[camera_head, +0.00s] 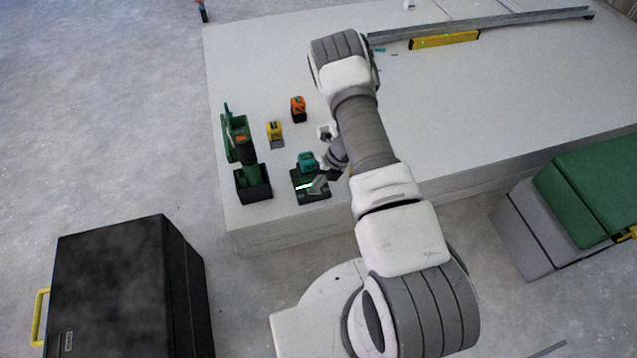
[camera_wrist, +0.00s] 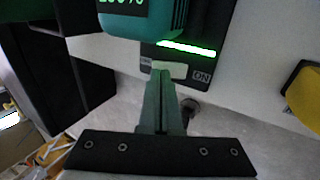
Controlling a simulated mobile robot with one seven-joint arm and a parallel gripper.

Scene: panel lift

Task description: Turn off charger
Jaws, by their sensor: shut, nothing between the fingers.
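The charger (camera_head: 313,199) is a dark box near the front edge of the white panel stack; its dark face also fills the top of the wrist view (camera_wrist: 212,25). A teal battery (camera_head: 308,160) sits in it, and its display reads about 100% in the wrist view (camera_wrist: 145,22). A green light bar (camera_wrist: 187,48) glows on the charger. Below it is a pale rocker switch (camera_wrist: 172,69), with the word ON at its right end. My gripper (camera_wrist: 164,80) is shut and empty, its fingertips at the switch's lower edge. I cannot tell whether they touch it.
Yellow (camera_head: 274,130) and orange (camera_head: 298,106) tools stand behind. A black case (camera_head: 125,285) is on the floor at front left. The panel top at right is mostly clear.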

